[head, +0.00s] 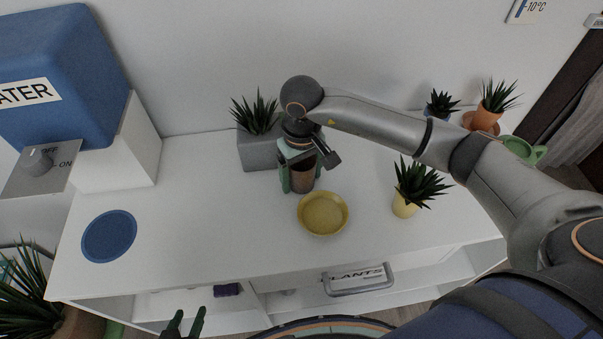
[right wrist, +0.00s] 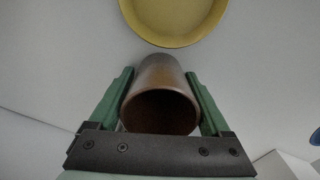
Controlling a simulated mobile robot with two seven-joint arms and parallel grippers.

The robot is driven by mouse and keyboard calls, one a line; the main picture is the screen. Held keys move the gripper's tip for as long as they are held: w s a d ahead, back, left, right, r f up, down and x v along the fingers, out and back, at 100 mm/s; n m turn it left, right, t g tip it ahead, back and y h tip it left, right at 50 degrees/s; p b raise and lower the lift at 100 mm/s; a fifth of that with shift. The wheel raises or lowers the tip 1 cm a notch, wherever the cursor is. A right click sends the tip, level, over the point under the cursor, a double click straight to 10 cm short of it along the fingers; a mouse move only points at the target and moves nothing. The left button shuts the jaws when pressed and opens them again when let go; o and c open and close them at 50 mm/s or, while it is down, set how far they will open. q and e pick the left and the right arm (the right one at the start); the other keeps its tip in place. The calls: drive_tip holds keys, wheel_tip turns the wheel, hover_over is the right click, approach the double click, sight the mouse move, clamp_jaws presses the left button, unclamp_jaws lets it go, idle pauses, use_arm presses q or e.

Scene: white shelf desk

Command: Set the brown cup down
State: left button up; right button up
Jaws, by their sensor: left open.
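The brown cup (head: 302,178) is between the fingers of my right gripper (head: 299,186), behind the yellow dish (head: 323,213) on the white desk. In the right wrist view the cup (right wrist: 160,98) has a green finger against each side, and the gripper (right wrist: 160,100) is shut on it. Its open mouth faces the camera. Whether its base touches the desk is hard to tell. My left gripper (head: 185,322) is open and empty at the bottom edge of the head view, in front of the desk.
A grey planter (head: 257,152) stands close behind the cup. A yellow potted plant (head: 408,200) is to the right. A blue round mat (head: 109,236) lies at the left, near the blue water tank (head: 65,85). The desk between mat and dish is clear.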

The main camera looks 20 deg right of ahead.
drive_tip(key=shift+o, duration=1.2)
use_arm(q)
drive_tip(key=shift+w+r, duration=0.1)
drive_tip(key=shift+r, duration=0.05)
drive_tip(key=shift+d+r, duration=0.1)
drive_tip(key=shift+r, duration=0.05)
use_arm(e)
drive_tip(key=shift+r, duration=0.1)
